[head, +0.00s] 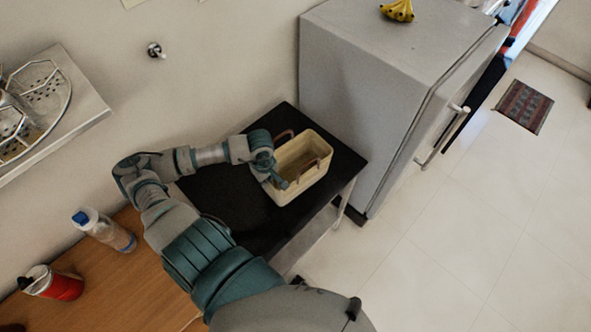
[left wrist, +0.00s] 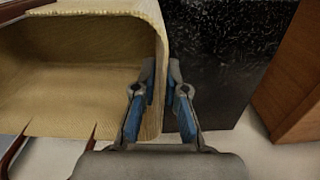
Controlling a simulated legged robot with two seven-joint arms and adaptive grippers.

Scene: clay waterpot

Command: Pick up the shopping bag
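The shopping bag (head: 311,182) is a pale yellow woven, open-topped bag with reddish-brown handles. It stands upright on the black table and looks empty. My left gripper (head: 279,182) is at its left end. In the left wrist view, the bag (left wrist: 75,75) fills the left side, and my left gripper (left wrist: 161,75) has one finger inside and one outside its wall. The fingers are close together, with the wall edge filling the gap between them. My right gripper is in neither view.
The black table (head: 222,195) stands beside a grey fridge (head: 375,75) with bananas (head: 398,10) on top. The tiled floor at the right is clear except for a mat (head: 524,106).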

